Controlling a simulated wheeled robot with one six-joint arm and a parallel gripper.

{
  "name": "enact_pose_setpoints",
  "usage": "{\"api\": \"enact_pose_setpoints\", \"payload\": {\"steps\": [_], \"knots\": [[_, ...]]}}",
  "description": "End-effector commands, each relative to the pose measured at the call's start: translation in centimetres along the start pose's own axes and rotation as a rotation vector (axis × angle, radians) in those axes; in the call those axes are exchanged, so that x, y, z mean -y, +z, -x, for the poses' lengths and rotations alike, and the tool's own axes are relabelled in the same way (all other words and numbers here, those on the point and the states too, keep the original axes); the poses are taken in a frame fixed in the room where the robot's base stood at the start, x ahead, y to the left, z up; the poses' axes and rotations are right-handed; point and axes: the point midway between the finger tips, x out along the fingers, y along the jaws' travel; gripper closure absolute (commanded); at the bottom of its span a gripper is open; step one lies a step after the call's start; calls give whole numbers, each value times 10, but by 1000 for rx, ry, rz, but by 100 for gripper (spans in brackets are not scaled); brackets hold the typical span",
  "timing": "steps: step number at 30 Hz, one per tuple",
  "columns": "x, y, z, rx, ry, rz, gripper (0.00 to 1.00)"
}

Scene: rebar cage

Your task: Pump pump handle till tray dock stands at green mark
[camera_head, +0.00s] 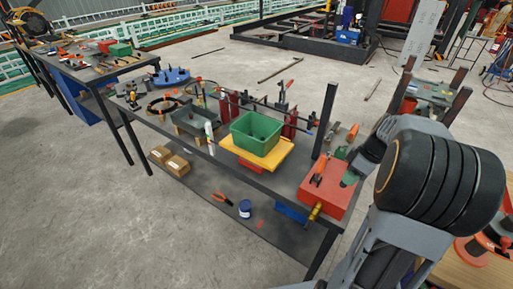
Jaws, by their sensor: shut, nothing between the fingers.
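A red box (325,194) sits at the near right end of the dark bench, with an orange lever (318,171), apparently the pump handle, rising from its top. My gripper (347,180) is shut and empty, low over the right side of the red box, just right of the lever. Whether it touches the box I cannot tell. A yellow platform (279,158), apparently the tray dock, carries a green bin (257,132) at mid bench. A white upright strip (210,139) stands left of it; a green mark on it is too small to make out.
A grey open tray (194,121), red cylinders (290,122) and a blue round fixture (171,77) stand on the bench. A dark post (325,119) rises behind the red box. The lower shelf holds cartons (177,165) and a blue can (245,209). Open floor lies left.

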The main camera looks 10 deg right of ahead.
Motion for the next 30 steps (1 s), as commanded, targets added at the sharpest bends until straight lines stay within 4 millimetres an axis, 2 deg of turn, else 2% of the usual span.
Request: {"api": "enact_pose_setpoints", "payload": {"steps": [12,23,30], "knots": [[0,4,-14,0,2,0,100],[0,4,-15,0,1,0,100],[0,6,-25,0,0,0,100]]}}
